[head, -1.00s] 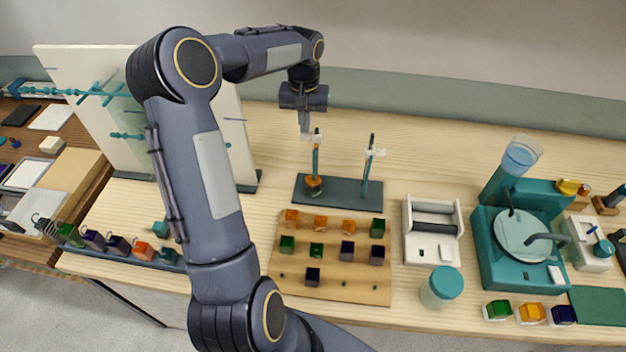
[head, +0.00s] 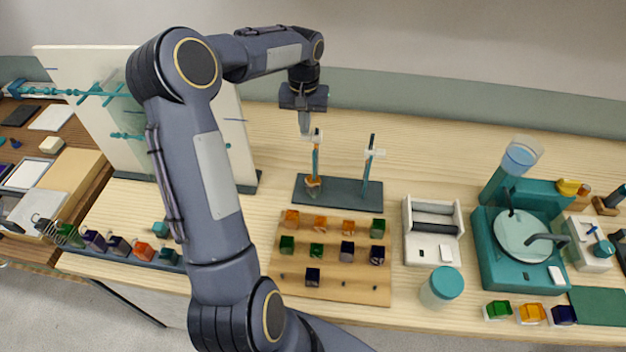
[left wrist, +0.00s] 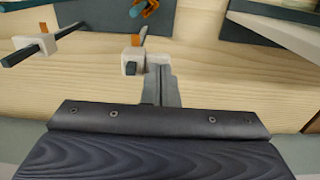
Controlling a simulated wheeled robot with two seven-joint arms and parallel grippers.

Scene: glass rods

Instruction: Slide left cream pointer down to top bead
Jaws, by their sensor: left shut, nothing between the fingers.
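Two upright rods stand on a dark grey base (head: 343,206). My left gripper (head: 304,130) is shut and empty, pointing down just left of the pointer. In the left wrist view its fingers (left wrist: 160,72) are right beside the pointer; I cannot tell whether they touch. The right rod (head: 367,175) carries its own cream pointer (head: 374,153).
A wooden board (head: 333,290) with several coloured cubes lies in front of the base. A cream tray (head: 433,250) and a teal-lidded jar (head: 441,286) stand to the right. A white panel (head: 90,70) stands at the left behind my arm. The table behind the rods is clear.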

